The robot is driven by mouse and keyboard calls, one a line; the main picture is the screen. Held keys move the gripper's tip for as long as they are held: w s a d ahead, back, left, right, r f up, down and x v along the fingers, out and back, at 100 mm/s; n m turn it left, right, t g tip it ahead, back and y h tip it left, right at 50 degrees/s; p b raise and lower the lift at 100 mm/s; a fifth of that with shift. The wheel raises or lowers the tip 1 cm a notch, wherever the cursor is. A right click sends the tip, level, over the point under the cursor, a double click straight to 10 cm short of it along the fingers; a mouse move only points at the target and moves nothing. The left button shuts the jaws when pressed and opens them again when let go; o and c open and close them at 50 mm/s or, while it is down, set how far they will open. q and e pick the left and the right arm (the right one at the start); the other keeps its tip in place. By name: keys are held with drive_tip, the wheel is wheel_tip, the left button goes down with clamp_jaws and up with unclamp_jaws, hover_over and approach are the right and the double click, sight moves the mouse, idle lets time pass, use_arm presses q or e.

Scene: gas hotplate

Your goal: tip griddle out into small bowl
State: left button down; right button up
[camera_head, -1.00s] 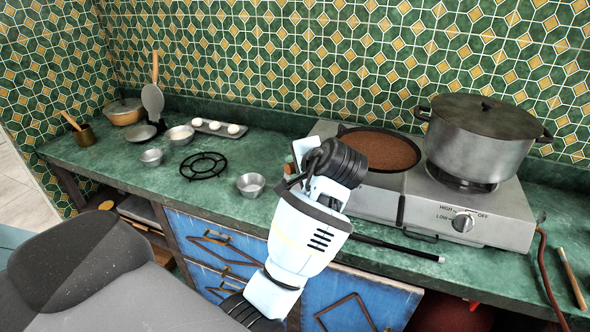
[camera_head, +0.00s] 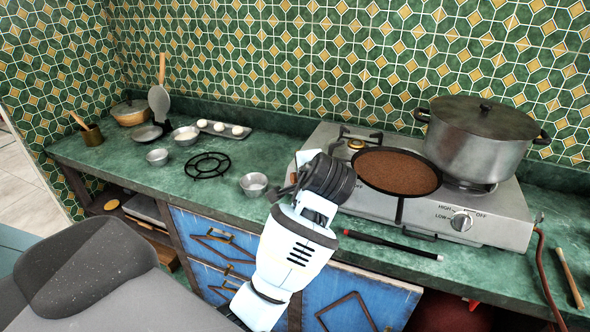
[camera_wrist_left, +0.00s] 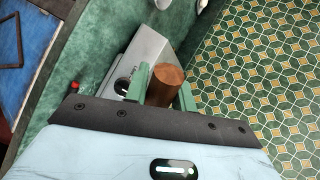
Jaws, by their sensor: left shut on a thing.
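I cannot tell whether the brown surface is loose contents. A small metal bowl (camera_head: 253,184) stands upright on the counter left of my wrist. Another small metal bowl (camera_head: 157,156) stands farther left. My right gripper is not in view.
A large lidded pot (camera_head: 480,140) stands on the hotplate (camera_head: 490,225), right behind the griddle. The left burner (camera_head: 355,144) is bare. A dark rod (camera_head: 395,245) lies in front.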

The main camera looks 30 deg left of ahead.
use_arm(q)
drive_tip(key=s+d+f+m+t+h, duration=0.2)
drive_tip(key=s+d+m+t+h, duration=0.1)
drive_tip(key=s+d+m+h, duration=0.3)
drive_tip(key=d+m+h, duration=0.2)
drive_tip(key=d+m, duration=0.1)
drive_tip(key=d, duration=0.1)
drive_tip(key=shift+f+t, duration=0.2)
drive_tip(key=shift+t, duration=0.1)
